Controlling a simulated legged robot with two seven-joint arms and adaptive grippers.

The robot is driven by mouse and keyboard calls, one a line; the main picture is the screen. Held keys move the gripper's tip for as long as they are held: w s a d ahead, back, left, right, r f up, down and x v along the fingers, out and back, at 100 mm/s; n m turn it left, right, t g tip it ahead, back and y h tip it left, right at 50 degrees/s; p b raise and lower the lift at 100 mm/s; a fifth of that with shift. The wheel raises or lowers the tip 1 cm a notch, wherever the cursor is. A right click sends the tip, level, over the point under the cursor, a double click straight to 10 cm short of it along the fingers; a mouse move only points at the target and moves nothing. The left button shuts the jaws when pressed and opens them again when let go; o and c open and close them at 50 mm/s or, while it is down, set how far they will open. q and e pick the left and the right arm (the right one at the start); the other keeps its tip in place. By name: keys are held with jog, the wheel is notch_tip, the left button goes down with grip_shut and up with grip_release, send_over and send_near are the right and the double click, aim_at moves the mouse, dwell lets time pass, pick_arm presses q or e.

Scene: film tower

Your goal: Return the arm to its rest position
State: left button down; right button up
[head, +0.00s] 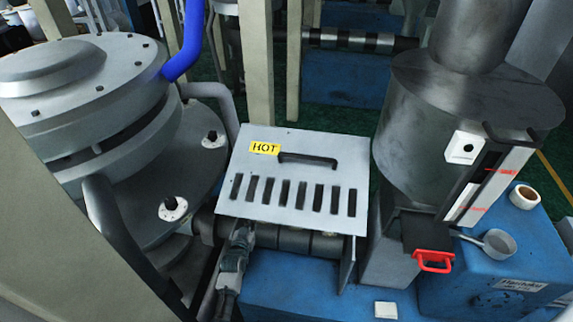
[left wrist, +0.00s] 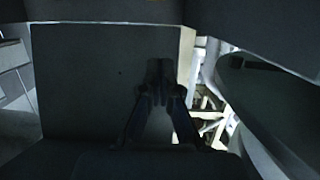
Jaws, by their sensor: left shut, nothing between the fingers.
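My left gripper (left wrist: 158,68) shows in the left wrist view with its two dark fingers together and nothing between them. A dark flat surface fills the view behind the fingers; I cannot tell how far off it is. I cannot make out my left gripper for sure in the head view. My right gripper is in neither view.
A metal cover (head: 300,180) with slots, a black handle and a yellow HOT label (head: 264,148) stands mid-view. A round grey machine (head: 75,80) is left; a steel hopper (head: 465,110) is right.

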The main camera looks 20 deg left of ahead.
pick_arm(q)
jog(key=s+d+f+m+g+h, duration=0.25)
jog(key=s+d+f, duration=0.45)
jog(key=f, duration=0.4)
jog(key=s+d+f+m+g+h, duration=0.1)
jog(key=s+d+f+g, duration=0.35)
jog(key=s+f, duration=0.5)
jog(key=s+d+f+g, duration=0.2)
jog(key=s+f, duration=0.2)
jog(key=s, duration=0.3)
jog(key=s+d+f+m+g, duration=0.1)
jog(key=s+f, duration=0.3)
jog(key=s, duration=0.4)
jog(key=s+d+f+g+p, duration=0.1)
jog(key=s+d+f+g, duration=0.2)
jog(key=s, duration=0.5)
jog(key=shift+s+d+f, duration=0.2)
jog(key=shift+d+f, duration=0.25)
jog(key=shift+d, duration=0.15)
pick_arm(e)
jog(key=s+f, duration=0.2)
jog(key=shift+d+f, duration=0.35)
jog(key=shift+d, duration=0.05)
pick_arm(q)
jog(key=shift+a+m, duration=0.2)
jog(key=shift+m, duration=0.05)
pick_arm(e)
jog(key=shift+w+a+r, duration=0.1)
pick_arm(q)
jog(key=shift+d, duration=0.1)
